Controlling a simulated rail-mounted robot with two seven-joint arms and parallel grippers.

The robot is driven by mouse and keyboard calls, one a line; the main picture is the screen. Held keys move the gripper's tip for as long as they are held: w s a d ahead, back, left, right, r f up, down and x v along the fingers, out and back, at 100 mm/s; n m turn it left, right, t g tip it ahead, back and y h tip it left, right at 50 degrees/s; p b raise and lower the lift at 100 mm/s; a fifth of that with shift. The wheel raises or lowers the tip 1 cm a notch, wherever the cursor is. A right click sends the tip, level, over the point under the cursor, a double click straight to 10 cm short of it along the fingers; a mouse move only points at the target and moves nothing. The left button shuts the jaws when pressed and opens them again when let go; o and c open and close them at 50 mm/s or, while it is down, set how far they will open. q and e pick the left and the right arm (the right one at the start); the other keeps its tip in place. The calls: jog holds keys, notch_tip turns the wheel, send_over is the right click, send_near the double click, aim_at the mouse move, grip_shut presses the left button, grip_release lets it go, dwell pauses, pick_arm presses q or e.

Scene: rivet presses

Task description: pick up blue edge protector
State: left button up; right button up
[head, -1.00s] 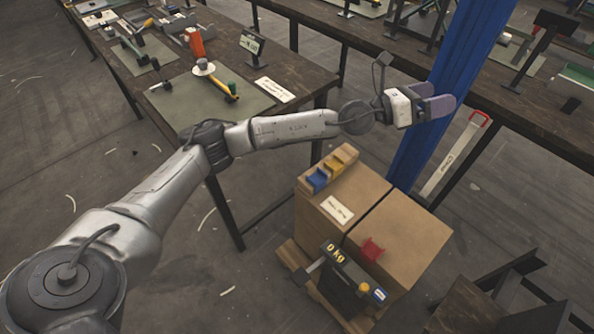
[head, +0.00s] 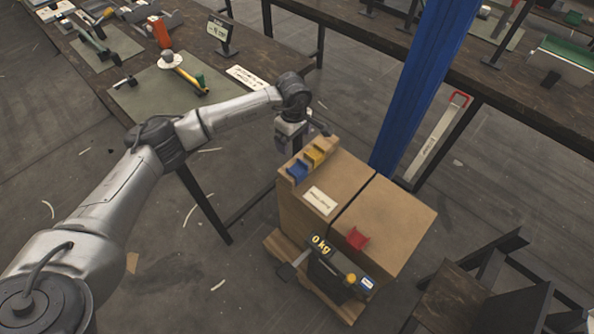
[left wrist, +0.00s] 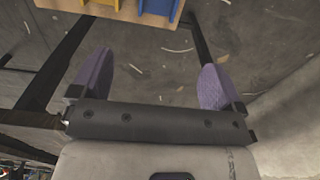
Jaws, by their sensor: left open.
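The blue edge protector (head: 298,171) sits in a small wooden holder at the back left of the cardboard boxes, beside a yellow protector (head: 315,156). In the left wrist view the blue protector (left wrist: 160,8) is cut off by the top edge. My left gripper (head: 296,138) hangs just behind the holder, apart from the protectors. Its two purple fingers are spread wide and empty in the left wrist view (left wrist: 155,78). My right gripper is not in view.
The cardboard boxes (head: 395,222) stand on a wooden pallet with a scale display (head: 321,245) in front. A blue post (head: 415,90) rises behind them. A workbench (head: 125,62) with tools is at the upper left. Open floor lies at the left.

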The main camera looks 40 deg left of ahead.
pick_arm(q)
jog(key=b, duration=0.2)
send_over(296, 169)
jog(key=f, duration=0.8)
jog(key=shift+s+a+f, duration=0.15)
jog(key=shift+s+f, duration=0.05)
jog(key=shift+f, duration=0.15)
jog(key=shift+w+d+f+b, duration=0.15)
jog(key=shift+f+b, duration=1.05)
jog(key=shift+f, duration=1.4)
jog(key=shift+r, duration=0.1)
jog(key=shift+c, duration=1.3)
jog(key=c, duration=0.7)
